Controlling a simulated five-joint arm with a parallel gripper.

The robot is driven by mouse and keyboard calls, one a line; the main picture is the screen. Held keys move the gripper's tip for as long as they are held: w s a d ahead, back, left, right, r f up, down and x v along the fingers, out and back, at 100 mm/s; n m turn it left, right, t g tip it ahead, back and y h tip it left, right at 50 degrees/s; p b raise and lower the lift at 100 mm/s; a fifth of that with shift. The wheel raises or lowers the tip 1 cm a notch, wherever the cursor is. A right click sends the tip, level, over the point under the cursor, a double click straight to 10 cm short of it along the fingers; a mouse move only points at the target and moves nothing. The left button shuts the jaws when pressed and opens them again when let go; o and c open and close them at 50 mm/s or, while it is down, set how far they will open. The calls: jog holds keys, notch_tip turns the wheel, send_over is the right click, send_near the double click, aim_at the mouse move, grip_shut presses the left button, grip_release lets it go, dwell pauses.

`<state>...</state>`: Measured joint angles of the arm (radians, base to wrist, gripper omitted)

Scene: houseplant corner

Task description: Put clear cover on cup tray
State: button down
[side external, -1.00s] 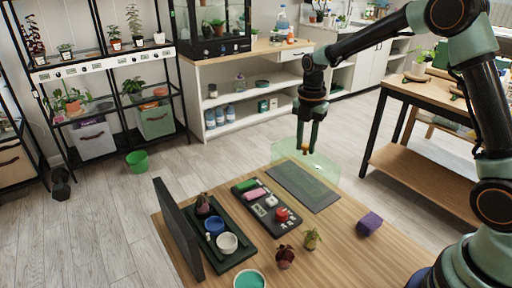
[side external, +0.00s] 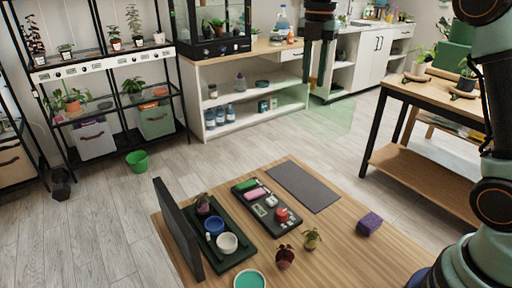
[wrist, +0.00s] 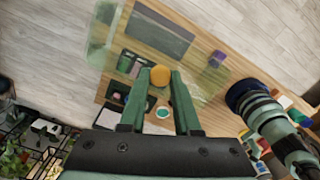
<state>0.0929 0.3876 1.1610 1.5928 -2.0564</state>
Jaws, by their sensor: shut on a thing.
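The clear cover (side external: 335,112) is a see-through, green-tinted box shape. It hangs from my gripper (side external: 319,78), high above the floor beyond the table's far edge in the side view. In the wrist view my gripper's fingers (wrist: 160,82) are shut on its round orange knob (wrist: 159,75), and its faint walls (wrist: 103,35) spread to both sides. The dark green cup tray (side external: 243,256) lies at the table's left, holding a blue cup (side external: 214,225), a white cup (side external: 227,243) and a dark plant pot. The tray is uncovered, apart from the cover.
An upright dark panel (side external: 180,232) stands along the cup tray's left side. A second tray (side external: 268,222) with small items, a bare grey mat (side external: 304,187), a purple block (side external: 369,223), two small plants and a teal-topped dish (side external: 250,280) are on the table (side external: 345,250).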

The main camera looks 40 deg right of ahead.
jog(key=shift+r, duration=3.75)
jog(key=shift+a, duration=0.1)
jog(key=s+a+f, duration=0.1)
jog(key=a+f, duration=0.9)
jog(key=a, duration=0.5)
jog(key=a+f, duration=0.9)
jog(key=a, duration=0.5)
notch_tip(320, 180, down, 8)
jog(key=shift+a, duration=0.15)
jog(key=shift+f, duration=0.1)
jog(key=shift+c, duration=0.3)
grip_release()
